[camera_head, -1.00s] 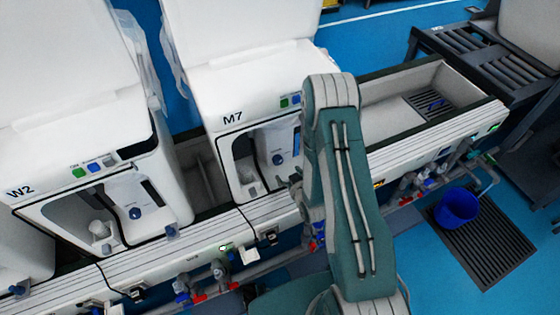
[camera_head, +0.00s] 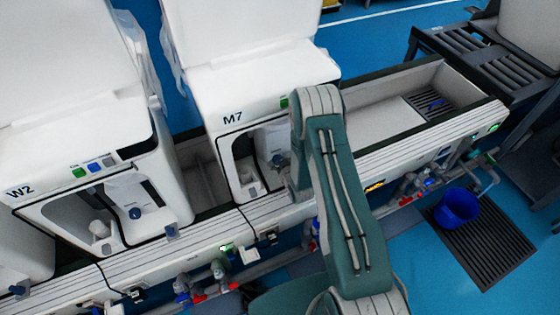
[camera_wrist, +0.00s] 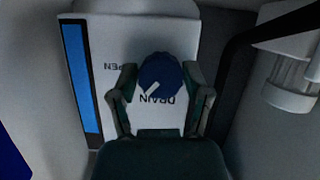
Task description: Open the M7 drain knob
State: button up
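The M7 unit (camera_head: 232,119) is a white cabinet with an open front recess. In the wrist view its blue drain knob (camera_wrist: 160,74) sits on a white panel marked DRAIN, with OPEN partly covered, both upside down. A white pointer mark shows on the knob, slanting down-left. My gripper (camera_wrist: 161,72) has one finger on each side of the knob, with narrow gaps visible, so it looks open around it. Contact cannot be made out. In the head view my arm covers the right part of M7 and most of the gripper.
A similar unit, W2 (camera_head: 75,190), stands to the left. A blue strip (camera_wrist: 80,75) is beside the knob, and a pale cylindrical fitting (camera_wrist: 290,85) is at the right of the recess. Pipes and a blue bucket (camera_head: 457,207) are in front of the bench.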

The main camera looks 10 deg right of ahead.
jog(key=c, duration=0.3)
jog(key=shift+c, duration=0.2)
jog(key=shift+m+y, duration=0.7)
jog(key=shift+m, duration=0.3)
jog(key=o, duration=1.2)
jog(key=shift+w+d, duration=0.1)
jog(key=shift+c, duration=0.2)
jog(key=v, duration=1.2)
jog(key=shift+r, duration=0.2)
